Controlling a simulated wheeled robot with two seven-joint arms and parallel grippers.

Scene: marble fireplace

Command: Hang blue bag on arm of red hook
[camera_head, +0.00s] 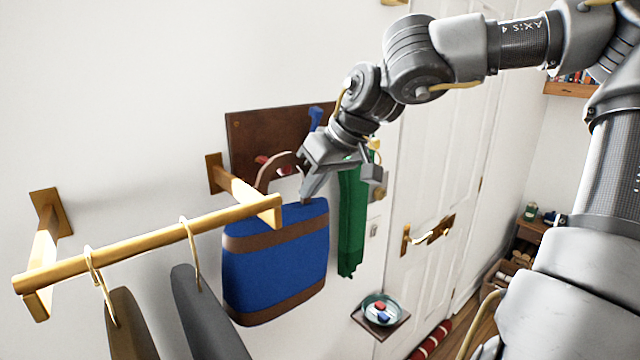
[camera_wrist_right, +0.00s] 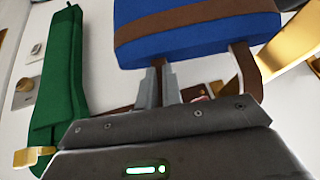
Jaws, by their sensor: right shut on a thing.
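The blue bag (camera_head: 275,262) has brown bands and a brown looped handle (camera_head: 268,172). It hangs upright in front of the white wall and also shows in the wrist view (camera_wrist_right: 195,38). My right gripper (camera_head: 307,194) is shut on one side of the handle, just above the bag's top edge; its fingers show in the wrist view (camera_wrist_right: 161,84). The red hook (camera_head: 262,160) is on a dark brown board (camera_head: 262,125), partly hidden behind the handle. I cannot tell whether the handle is around the hook's arm or in front of it. My left gripper is not in view.
A wooden rail (camera_head: 150,243) with hangers and dark garments stands out from the wall at left, its end close to the bag. A blue hook (camera_head: 315,115) and a long green thing (camera_head: 351,220) are to the right. A white door (camera_head: 430,180) lies beyond.

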